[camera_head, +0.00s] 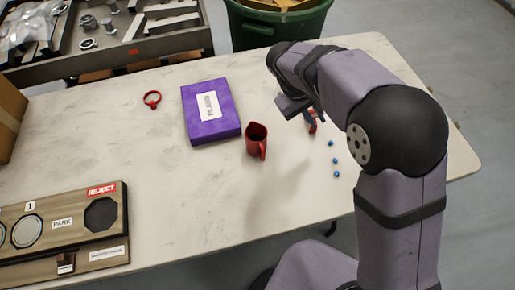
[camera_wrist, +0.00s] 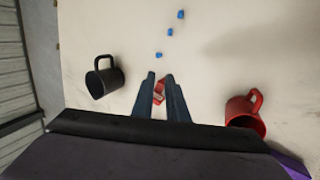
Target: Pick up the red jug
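The red jug (camera_head: 257,139) stands upright on the pale table, right of the purple box, with its handle toward the camera. In the wrist view the red jug (camera_wrist: 243,116) is at the lower right, partly cut by the dark gripper body. My gripper (camera_head: 309,119) is to the right of the jug and apart from it, partly hidden by my arm. In the wrist view my gripper (camera_wrist: 160,75) shows two fingers with a gap between them. A small red item (camera_wrist: 159,90) shows in that gap; I cannot tell that the fingers touch it.
A black mug (camera_wrist: 105,80) stands on the other side of my gripper from the jug. Several blue pieces (camera_head: 336,160) lie nearby. The purple box (camera_head: 211,112) is close left of the jug; a red ring (camera_head: 152,99) lies farther left. The table front is clear beside the REJECT board (camera_head: 70,215).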

